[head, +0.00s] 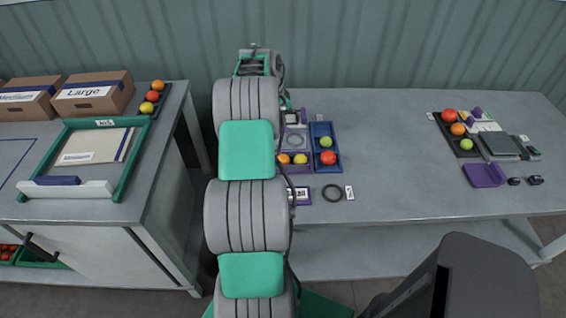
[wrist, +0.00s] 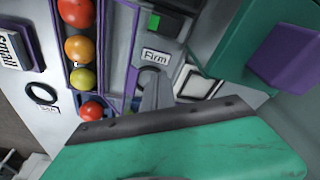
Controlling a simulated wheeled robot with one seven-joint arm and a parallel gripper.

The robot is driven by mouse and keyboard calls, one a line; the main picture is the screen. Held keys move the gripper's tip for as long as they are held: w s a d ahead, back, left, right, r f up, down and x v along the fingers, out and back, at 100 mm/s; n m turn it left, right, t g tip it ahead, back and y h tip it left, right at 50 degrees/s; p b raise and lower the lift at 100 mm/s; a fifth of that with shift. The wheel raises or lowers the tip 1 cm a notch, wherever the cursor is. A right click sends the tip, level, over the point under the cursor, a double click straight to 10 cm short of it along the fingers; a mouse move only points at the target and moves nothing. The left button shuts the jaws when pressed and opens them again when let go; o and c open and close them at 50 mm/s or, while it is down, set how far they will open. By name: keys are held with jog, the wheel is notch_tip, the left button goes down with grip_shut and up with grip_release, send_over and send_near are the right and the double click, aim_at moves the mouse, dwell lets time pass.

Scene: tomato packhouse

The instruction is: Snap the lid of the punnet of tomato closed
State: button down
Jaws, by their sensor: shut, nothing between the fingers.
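I cannot pick out a punnet with a hinged lid for certain in either view; my arm covers part of the bench in the head view. A purple tray (head: 303,169) holds orange and yellow tomatoes just right of my arm. A blue tray (head: 333,141) beside it holds a green and a red tomato. My gripper (wrist: 151,92) shows in the wrist view as a narrow grey tip below the "Firm" label (wrist: 155,56); it is shut and empty. My own arm hides it in the head view. The wrist view shows a column of red, orange and yellow-green tomatoes (wrist: 79,49).
A dark ring (head: 332,193) lies near the bench's front edge. At the right are a dark tray of tomatoes (head: 440,127), a grey scale-like device (head: 499,146) and an empty purple tray (head: 485,175). The bench (head: 400,170) between is clear. Cardboard boxes (head: 98,93) stand on the left table.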

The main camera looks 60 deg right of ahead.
jog(key=shift+a, duration=0.1)
jog(key=shift+s+a+r+b, duration=0.15)
jog(key=shift+s+a+b, duration=0.1)
jog(key=shift+a, duration=0.2)
jog(key=shift+s+a+r+b, duration=0.15)
jog(key=shift+s+a+b, duration=0.1)
jog(key=shift+a, duration=0.2)
jog(key=shift+s+a+r+b, duration=0.1)
jog(key=shift+s+a+b, duration=0.35)
jog(key=shift+a, duration=0.5)
jog(key=shift+s+a+r+b, duration=0.1)
jog(key=shift+s+a+b, duration=0.1)
jog(key=shift+s+a, duration=0.55)
jog(key=shift+w, duration=0.35)
jog(key=shift+r, duration=0.25)
jog(key=shift+d, duration=0.1)
notch_tip(320, 180, up, 8)
jog(key=p, duration=0.5)
jog(key=shift+r, duration=0.1)
